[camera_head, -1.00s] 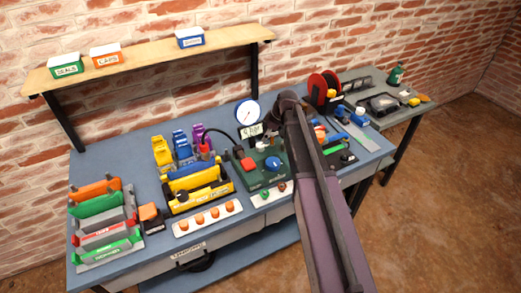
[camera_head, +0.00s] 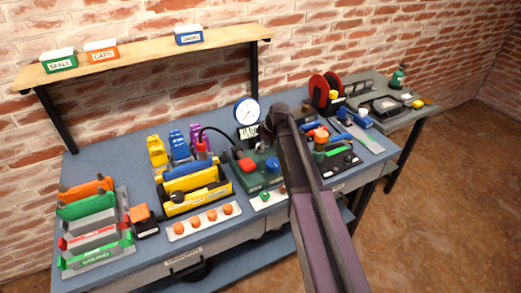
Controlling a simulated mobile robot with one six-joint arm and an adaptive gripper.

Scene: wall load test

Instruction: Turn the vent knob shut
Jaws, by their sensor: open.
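A green test unit (camera_head: 258,178) stands on the blue bench, with a blue knob (camera_head: 272,165) on its top right and a red cap or knob (camera_head: 246,165) on its left. I cannot read which one is marked as the vent. A round white gauge (camera_head: 247,112) stands behind it, with a small black and white display (camera_head: 248,133) below. My gripper (camera_head: 262,146) is open, above the back of the green unit and behind the blue knob. It is small and partly hidden by my arm, and no contact with the knob shows.
A red hose reel (camera_head: 324,92) and a tool tray (camera_head: 335,158) are at right. A shelf with labelled bins (camera_head: 190,36) hangs above. My arm hides the bench right of the unit.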

